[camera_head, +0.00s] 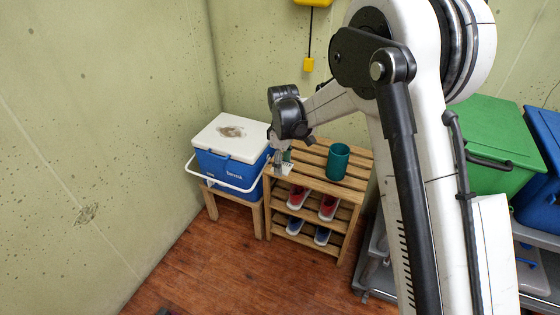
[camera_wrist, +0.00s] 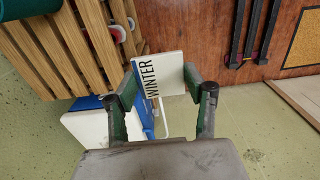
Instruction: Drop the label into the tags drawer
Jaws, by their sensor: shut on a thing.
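The label (camera_wrist: 163,74) is a flat white piece with the black word WINTER, seen in the wrist view. My gripper (camera_wrist: 161,70) is shut on it, with one finger at each side edge. In the head view my gripper (camera_head: 282,160) is at the left end of the slatted rack, beside the cooler, and the label (camera_head: 285,169) shows small and pale there. I cannot tell its exact height above the rack top. I cannot make out a tags drawer in either view.
The wooden rack (camera_head: 322,185) bears a green cup (camera_head: 338,161) and several shoes below. A blue cooler (camera_head: 226,168) with a white lid stands left of it. Green (camera_head: 490,140) and blue (camera_head: 545,200) bins are at right. The reddish-brown floor (camera_head: 230,270) in front is mostly clear.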

